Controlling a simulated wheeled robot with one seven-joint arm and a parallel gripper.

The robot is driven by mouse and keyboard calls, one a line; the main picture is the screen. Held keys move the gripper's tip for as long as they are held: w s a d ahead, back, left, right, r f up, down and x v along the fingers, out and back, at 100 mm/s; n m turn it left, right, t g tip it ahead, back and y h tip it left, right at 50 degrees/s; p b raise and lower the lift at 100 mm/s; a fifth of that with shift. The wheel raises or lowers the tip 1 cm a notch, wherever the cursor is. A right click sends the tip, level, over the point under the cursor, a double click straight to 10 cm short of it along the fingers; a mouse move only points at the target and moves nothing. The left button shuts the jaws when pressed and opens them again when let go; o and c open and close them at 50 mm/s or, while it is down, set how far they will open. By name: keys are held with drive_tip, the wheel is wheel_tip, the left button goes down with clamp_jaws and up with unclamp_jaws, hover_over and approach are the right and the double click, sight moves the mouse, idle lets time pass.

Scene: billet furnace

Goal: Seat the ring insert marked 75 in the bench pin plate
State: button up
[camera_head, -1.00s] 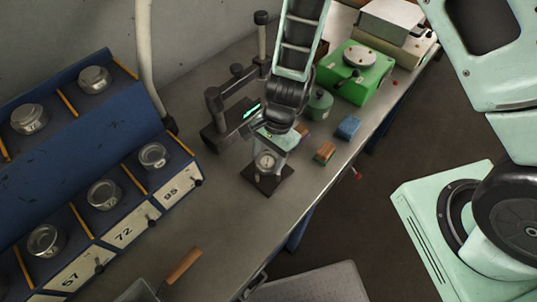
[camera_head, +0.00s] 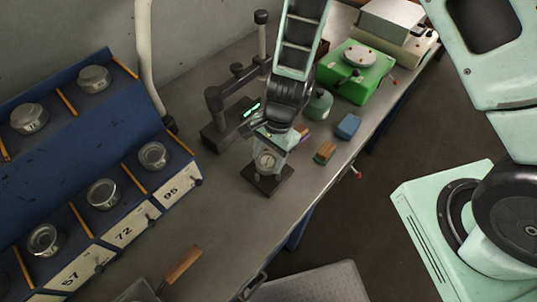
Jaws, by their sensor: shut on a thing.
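My gripper (camera_head: 268,150) points down over the dark pin plate (camera_head: 268,182) on the bench. It is shut on a small round metal ring insert (camera_head: 266,161), held right above or at the plate. I cannot tell whether the ring touches the plate or sits on its pin. Any number on this ring is too small to read. My gripper and arm hide the back part of the plate.
A blue rack (camera_head: 110,160) with several metal rings and labels 57, 72 and 95 stands at left. A dark stand with a lit display (camera_head: 251,109) is close behind my gripper. A blue block (camera_head: 348,126), a brown block (camera_head: 325,152) and a green device (camera_head: 355,72) lie right.

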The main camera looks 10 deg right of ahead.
drive_tip(key=shift+s+f+b, duration=0.35)
drive_tip(key=shift+f+b, duration=0.05)
drive_tip(key=shift+f, duration=0.15)
drive_tip(key=shift+s+f+b, duration=0.3)
drive_tip(key=shift+f+b, duration=0.1)
drive_tip(key=shift+f, duration=0.1)
drive_tip(key=shift+w+r+p, duration=0.25)
drive_tip(key=shift+r+p, duration=0.55)
drive_tip(key=shift+p, duration=0.05)
drive_tip(key=shift+r, duration=0.1)
idle(0.4)
